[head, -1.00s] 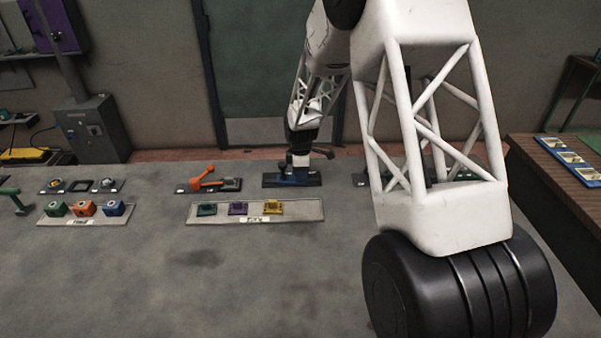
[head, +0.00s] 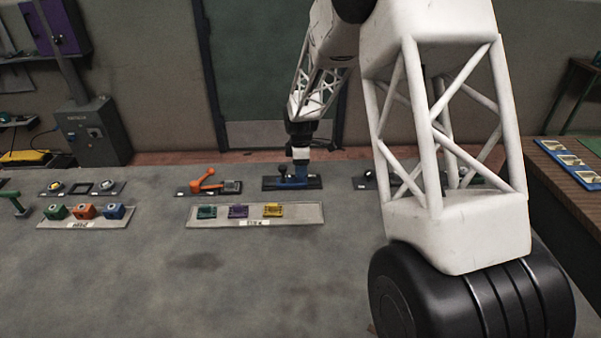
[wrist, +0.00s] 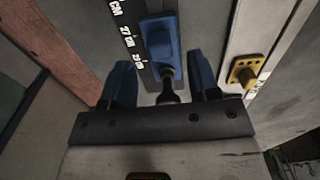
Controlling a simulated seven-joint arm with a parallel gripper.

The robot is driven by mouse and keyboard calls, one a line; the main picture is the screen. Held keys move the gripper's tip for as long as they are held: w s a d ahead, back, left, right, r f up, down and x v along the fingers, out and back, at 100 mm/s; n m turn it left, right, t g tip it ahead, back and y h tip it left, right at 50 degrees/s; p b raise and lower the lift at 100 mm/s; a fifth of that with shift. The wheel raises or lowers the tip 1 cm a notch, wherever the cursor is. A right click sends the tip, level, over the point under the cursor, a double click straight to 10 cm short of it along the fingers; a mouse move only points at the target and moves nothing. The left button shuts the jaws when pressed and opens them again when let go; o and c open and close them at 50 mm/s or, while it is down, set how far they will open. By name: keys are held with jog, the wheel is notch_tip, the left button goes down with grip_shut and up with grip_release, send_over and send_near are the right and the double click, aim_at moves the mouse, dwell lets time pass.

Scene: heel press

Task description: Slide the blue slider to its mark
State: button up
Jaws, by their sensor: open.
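The blue slider (wrist: 162,48) sits on a dark rail with a white printed scale (wrist: 125,35) in the wrist view. In the head view the dark rail (head: 268,184) lies at the back of the bench, with my gripper (head: 298,177) down at it. My gripper (wrist: 162,88) is open in the wrist view, its two blue-tipped fingers apart. A small dark knob (wrist: 168,90) at the slider's near end is between the fingers, with visible gaps on both sides. I cannot make out the mark.
A grey tray (head: 205,220) with teal, purple and yellow pieces lies in front of the rail. The yellow piece (wrist: 246,72) is right of the gripper in the wrist view. An orange-handled fixture (head: 205,184) stands left of the rail. The front of the bench is clear.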

jog(key=shift+r, duration=1.75)
jog(key=shift+r, duration=0.1)
jog(key=shift+s+d+r, duration=0.1)
jog(key=shift+s+r, duration=0.1)
jog(key=s+d+r+m+t, duration=0.1)
jog(key=s+d+r+m, duration=0.4)
jog(key=s+r, duration=0.5)
jog(key=s+d+r+m, duration=0.4)
jog(key=s+r, duration=0.4)
jog(key=s, duration=0.5)
jog(key=s+d+r+m, duration=0.1)
jog(key=s+m, duration=0.3)
jog(key=s, duration=0.9)
jog(key=s+d+r+m+t, duration=0.1)
jog(key=s+d+m, duration=0.3)
jog(key=s, duration=0.9)
jog(key=shift+r+m+t, duration=0.3)
jog(key=shift+r+m, duration=0.1)
jog(key=shift+m, duration=0.2)
jog(key=shift+d, duration=0.1)
